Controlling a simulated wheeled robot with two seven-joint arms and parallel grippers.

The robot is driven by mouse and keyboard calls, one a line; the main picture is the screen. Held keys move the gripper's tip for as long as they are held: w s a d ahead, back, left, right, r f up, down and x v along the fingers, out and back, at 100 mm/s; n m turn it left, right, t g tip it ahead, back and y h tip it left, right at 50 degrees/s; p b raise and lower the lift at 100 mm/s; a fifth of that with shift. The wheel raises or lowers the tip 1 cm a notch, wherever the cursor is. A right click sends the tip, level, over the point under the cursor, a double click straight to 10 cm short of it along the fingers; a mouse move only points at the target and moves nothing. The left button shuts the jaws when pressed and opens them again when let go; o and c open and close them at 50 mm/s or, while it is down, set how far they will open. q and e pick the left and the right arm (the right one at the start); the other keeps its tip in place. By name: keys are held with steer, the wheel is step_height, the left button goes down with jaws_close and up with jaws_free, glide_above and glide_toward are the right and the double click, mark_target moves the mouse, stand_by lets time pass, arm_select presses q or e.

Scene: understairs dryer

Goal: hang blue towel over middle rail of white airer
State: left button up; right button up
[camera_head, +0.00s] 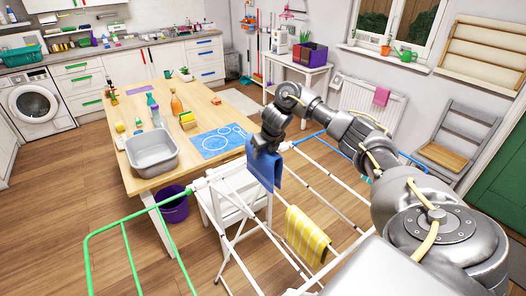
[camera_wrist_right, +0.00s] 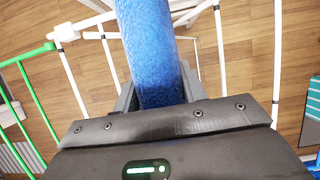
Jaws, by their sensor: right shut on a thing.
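The blue towel (camera_head: 262,170) hangs down from my right gripper (camera_head: 268,146) in the head view. In the right wrist view the towel (camera_wrist_right: 148,45) runs between the two fingers, which are shut on it. The white airer (camera_head: 334,184) stands below and around it, with a green wing (camera_head: 122,222) at left and a blue wing (camera_head: 335,143) behind. The towel is near the airer's far left part; I cannot tell if it touches a rail. A yellow striped towel (camera_head: 307,236) hangs on the airer's near part. My left gripper is not in view.
A wooden table (camera_head: 185,118) with a grey basin (camera_head: 152,152), bottles and a blue mat (camera_head: 220,139) stands behind left. A white chair (camera_head: 233,200) is close beside the airer, partly behind its rails. A purple bucket (camera_head: 172,205) is on the floor.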

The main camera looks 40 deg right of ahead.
step_height(320, 180, down, 8)
steer(key=b, duration=0.6)
steer(key=shift+r, duration=0.1)
steer(key=shift+f+b, duration=3.1)
steer(key=shift+f, duration=1.05)
steer(key=o, duration=1.4)
steer(key=shift+c, duration=0.2)
steer(key=p+v, duration=0.3)
steer(key=v, duration=0.7)
steer(key=shift+s+r, duration=0.1)
steer(key=shift+r, duration=0.1)
steer(key=shift+s+r, duration=0.15)
steer(key=shift+r, duration=0.05)
steer(key=shift+a, duration=0.1)
